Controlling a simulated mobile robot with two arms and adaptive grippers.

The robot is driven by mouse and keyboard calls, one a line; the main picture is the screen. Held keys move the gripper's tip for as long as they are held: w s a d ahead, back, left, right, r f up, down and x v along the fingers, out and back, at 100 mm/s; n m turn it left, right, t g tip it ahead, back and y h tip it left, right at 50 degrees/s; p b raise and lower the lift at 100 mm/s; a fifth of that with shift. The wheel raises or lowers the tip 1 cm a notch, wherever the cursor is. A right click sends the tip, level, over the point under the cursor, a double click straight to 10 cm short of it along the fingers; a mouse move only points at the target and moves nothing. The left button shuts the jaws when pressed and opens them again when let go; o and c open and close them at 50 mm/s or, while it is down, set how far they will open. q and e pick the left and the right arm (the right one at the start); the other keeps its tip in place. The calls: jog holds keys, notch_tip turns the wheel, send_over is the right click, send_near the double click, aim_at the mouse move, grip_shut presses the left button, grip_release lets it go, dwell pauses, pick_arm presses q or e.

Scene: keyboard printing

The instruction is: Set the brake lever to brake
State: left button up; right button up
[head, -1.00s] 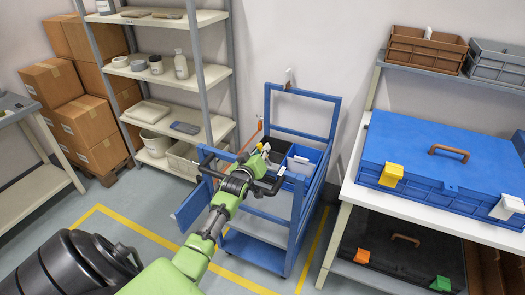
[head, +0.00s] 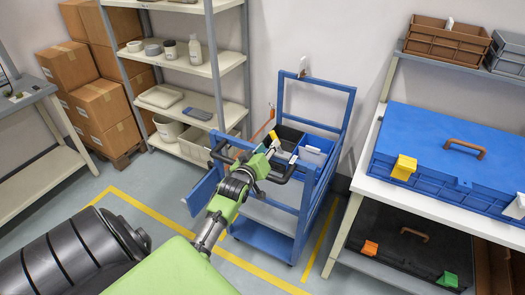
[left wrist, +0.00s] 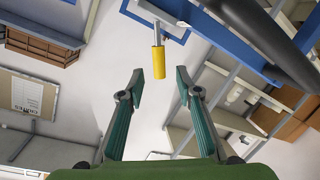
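The brake lever is a short yellow cylinder on a metal rod. In the left wrist view the lever (left wrist: 158,61) hangs from the blue frame, just beyond the space between my fingertips. In the head view what looks like the yellow lever (head: 275,140) shows at the tip of my left arm. The blue cart (head: 303,205) carries it near a dark push handle (head: 285,177). My left gripper (left wrist: 158,88) is open, with nothing between its fingers; its fingers are hard to make out in the head view (head: 270,151). My right gripper is out of view.
The dark handle bar (left wrist: 272,45) passes close to my left gripper, upper right in the wrist view. A white table (head: 350,185) with a blue case (head: 440,140) stands right of the cart. Shelves (head: 190,62) and cardboard boxes (head: 103,108) stand left.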

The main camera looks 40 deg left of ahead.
pick_arm(q)
jog(key=v, duration=0.4)
jog(key=shift+s+d, duration=0.1)
jog(key=shift+s, duration=0.15)
